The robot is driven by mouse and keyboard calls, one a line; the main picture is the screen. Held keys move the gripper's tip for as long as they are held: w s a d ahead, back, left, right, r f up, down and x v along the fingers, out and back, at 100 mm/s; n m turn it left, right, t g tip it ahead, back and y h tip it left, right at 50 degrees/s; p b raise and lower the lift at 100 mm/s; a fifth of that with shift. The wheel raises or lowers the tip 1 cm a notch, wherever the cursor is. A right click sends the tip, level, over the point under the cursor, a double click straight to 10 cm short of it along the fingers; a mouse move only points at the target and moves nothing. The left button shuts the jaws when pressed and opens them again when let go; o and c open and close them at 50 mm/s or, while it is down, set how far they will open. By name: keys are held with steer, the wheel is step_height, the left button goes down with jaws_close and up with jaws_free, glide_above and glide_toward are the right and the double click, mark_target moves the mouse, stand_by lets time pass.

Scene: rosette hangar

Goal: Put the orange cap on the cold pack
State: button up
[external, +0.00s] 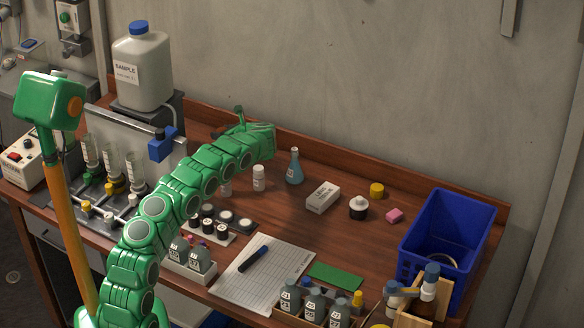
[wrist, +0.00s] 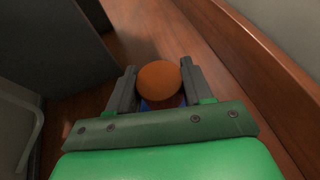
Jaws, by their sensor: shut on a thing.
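The orange cap (wrist: 159,78) is a round orange disc between the two dark fingers of my gripper (wrist: 158,74) in the wrist view. My gripper is shut on it, with one finger at each side. A blue patch (wrist: 160,103) and a darker red part show just below the cap; I cannot tell whether the blue is the cold pack or whether the cap touches it. In the external view my gripper (external: 240,114) is at the back of the bench, partly hidden by my arm, and the cap is hidden. I cannot pick out the cold pack surely there.
A grey stand (external: 168,108) bearing a sample jug (external: 142,75) is left of my gripper. The wooden back rail (wrist: 262,55) runs close on the right in the wrist view. A flask (external: 294,170), a white box (external: 322,197) and a blue crate (external: 447,218) stand farther right.

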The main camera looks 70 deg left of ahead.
steer(key=shift+f, duration=2.2)
steer(key=shift+f, duration=0.15)
steer(key=o, duration=1)
steer(key=shift+w+d+r, duration=0.1)
steer(key=shift+r, duration=0.1)
steer(key=v, duration=1.1)
steer(key=shift+w+d, duration=0.15)
steer(key=shift+d, duration=0.2)
steer(key=shift+r, duration=0.1)
